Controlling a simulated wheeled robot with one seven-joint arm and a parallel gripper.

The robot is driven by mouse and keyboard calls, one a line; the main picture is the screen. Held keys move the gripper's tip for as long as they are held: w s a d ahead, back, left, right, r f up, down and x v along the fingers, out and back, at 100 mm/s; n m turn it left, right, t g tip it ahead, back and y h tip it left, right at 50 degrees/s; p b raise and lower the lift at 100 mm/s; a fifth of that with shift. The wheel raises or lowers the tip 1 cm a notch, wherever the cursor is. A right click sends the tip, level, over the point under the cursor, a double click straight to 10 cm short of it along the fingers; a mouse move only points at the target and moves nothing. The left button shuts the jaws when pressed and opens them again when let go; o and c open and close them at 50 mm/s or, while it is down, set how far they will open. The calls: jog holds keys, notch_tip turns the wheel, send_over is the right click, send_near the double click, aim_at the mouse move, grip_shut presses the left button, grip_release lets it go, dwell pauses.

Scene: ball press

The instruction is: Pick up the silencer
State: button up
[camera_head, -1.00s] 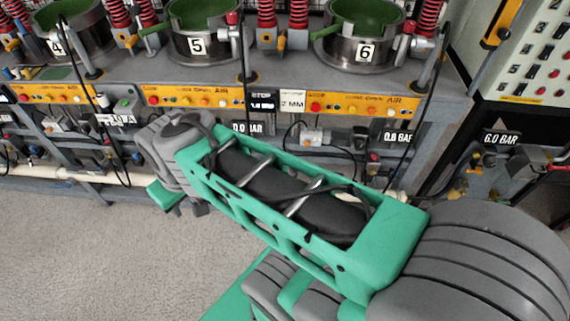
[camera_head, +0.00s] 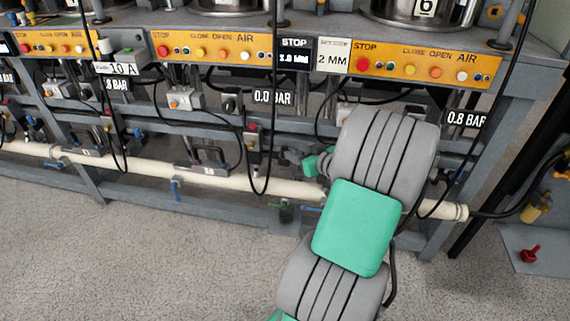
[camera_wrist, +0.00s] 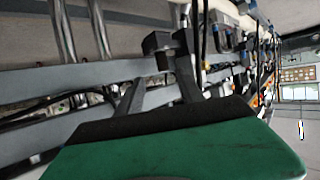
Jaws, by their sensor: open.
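My gripper (camera_wrist: 171,48) points in under the press bench in the wrist view, with its two dark fingers apart and nothing seen between them. In the head view my grey and green arm covers most of it; only a small green and dark part shows left of the wrist, in front of the lower frame. I cannot clearly pick out the silencer in either view. It may be hidden behind my arm or too small to tell among the dark fittings under the bench.
A long pale pipe (camera_head: 120,168) runs low along the bench frame. Black cables (camera_head: 271,110) hang in front. Orange button panels (camera_head: 428,65) line the bench edge. A red-handled fitting (camera_head: 530,254) is at the right. The grey floor (camera_head: 130,255) in front is clear.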

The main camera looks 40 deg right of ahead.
aim_at(286, 148)
jog(key=b+x, duration=0.1)
jog(key=x, duration=0.2)
jog(key=b+x, duration=0.1)
jog(key=x, duration=0.2)
jog(key=shift+w+a+r, duration=0.1)
jog(key=shift+a+r, duration=0.05)
jog(key=shift+a, duration=0.1)
grip_shut()
